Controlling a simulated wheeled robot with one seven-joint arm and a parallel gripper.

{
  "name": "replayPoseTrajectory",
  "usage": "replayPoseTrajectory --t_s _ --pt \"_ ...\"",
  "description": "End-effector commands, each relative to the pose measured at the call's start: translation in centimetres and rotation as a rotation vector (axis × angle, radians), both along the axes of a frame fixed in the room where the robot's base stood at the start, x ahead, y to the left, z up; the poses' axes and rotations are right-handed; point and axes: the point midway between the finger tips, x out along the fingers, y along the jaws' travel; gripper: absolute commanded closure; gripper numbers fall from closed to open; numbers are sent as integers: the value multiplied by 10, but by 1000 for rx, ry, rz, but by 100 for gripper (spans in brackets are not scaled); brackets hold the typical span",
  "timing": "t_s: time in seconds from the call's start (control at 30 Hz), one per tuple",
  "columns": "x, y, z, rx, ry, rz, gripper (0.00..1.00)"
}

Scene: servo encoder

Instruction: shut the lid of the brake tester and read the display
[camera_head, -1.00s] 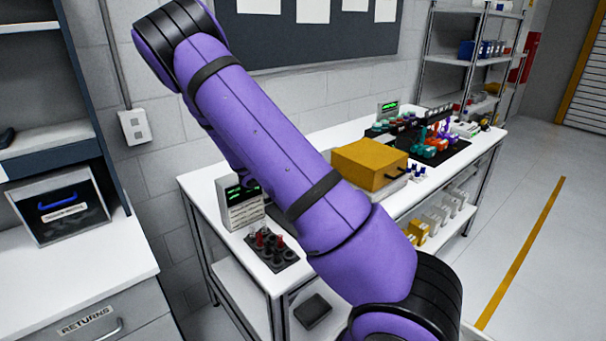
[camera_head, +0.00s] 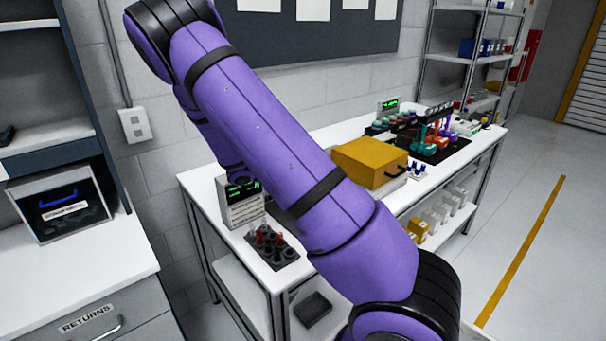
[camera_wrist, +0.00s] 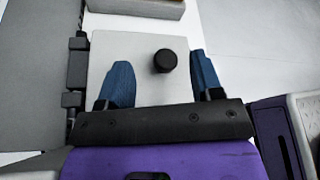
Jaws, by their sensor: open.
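In the wrist view my gripper (camera_wrist: 160,62) is open, its two blue fingers apart. Between and just beyond the fingertips is a round black knob (camera_wrist: 165,60) on a pale grey plate (camera_wrist: 125,45); I cannot tell whether the fingers touch it. Dark hinge-like pieces (camera_wrist: 76,70) run along the plate's left edge. In the head view an orange-yellow box (camera_head: 368,160) with a dark handle sits on the white bench. A grey unit with a lit green display (camera_head: 243,187) stands left of it, partly behind my arm; its digits are too small to read. My gripper is hidden there.
A dark rack (camera_head: 272,247) with red and grey pieces stands at the bench's near end. A second green display (camera_head: 388,104) and several coloured parts on a dark mat (camera_head: 440,148) lie farther along the white bench (camera_head: 205,182). The floor to the right is clear.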

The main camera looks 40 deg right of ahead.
Motion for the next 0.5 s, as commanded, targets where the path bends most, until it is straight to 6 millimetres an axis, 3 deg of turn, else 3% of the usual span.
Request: replayPoseTrajectory --t_s 0.2,0.5 --pt "9 39 15 1 -3 3 40" --pt "14 66 26 0 0 1 40"
